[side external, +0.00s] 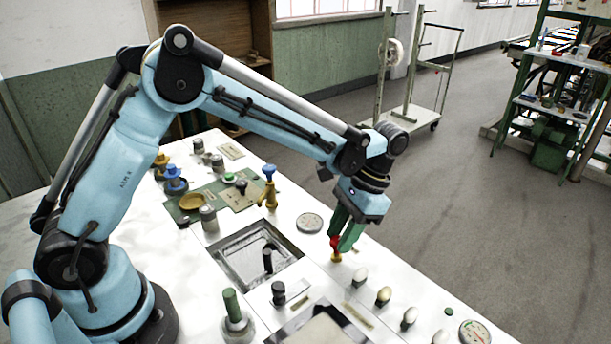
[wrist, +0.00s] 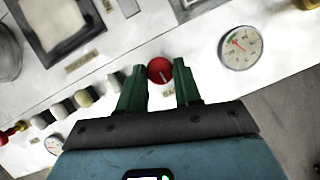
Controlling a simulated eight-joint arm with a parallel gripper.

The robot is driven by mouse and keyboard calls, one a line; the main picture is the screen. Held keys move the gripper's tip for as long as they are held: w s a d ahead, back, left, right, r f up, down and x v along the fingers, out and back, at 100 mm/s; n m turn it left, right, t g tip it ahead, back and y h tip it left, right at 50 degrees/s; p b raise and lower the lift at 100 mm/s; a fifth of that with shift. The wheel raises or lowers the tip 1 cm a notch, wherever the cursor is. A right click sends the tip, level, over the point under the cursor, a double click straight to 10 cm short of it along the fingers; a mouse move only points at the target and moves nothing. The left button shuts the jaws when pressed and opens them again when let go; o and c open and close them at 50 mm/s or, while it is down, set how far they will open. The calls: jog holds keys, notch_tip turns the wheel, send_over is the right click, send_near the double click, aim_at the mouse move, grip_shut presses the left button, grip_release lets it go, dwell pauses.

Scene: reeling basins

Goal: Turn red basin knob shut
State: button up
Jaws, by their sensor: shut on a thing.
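The red knob (side external: 336,243) stands on the white worktop on a yellowish base, near the right edge of the basin panel. My gripper (side external: 343,238) points down over it with its green fingers on either side of the knob, shut on it. The fingers partly hide the knob in the side view.
A dial gauge (side external: 310,223) lies beside the knob. Several pale knobs (side external: 383,296) run along the same edge, with another gauge (side external: 474,333) beyond. A sunken basin (side external: 240,268) and a blue-handled yellow tap (side external: 268,188) stand to the left. Open floor lies to the right.

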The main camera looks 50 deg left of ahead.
jog(key=shift+m, duration=0.6)
jog(key=shift+y, duration=0.3)
jog(key=o, duration=1)
jog(key=shift+o, duration=0.2)
jog(key=shift+d+r, duration=0.1)
jog(key=v, duration=1.2)
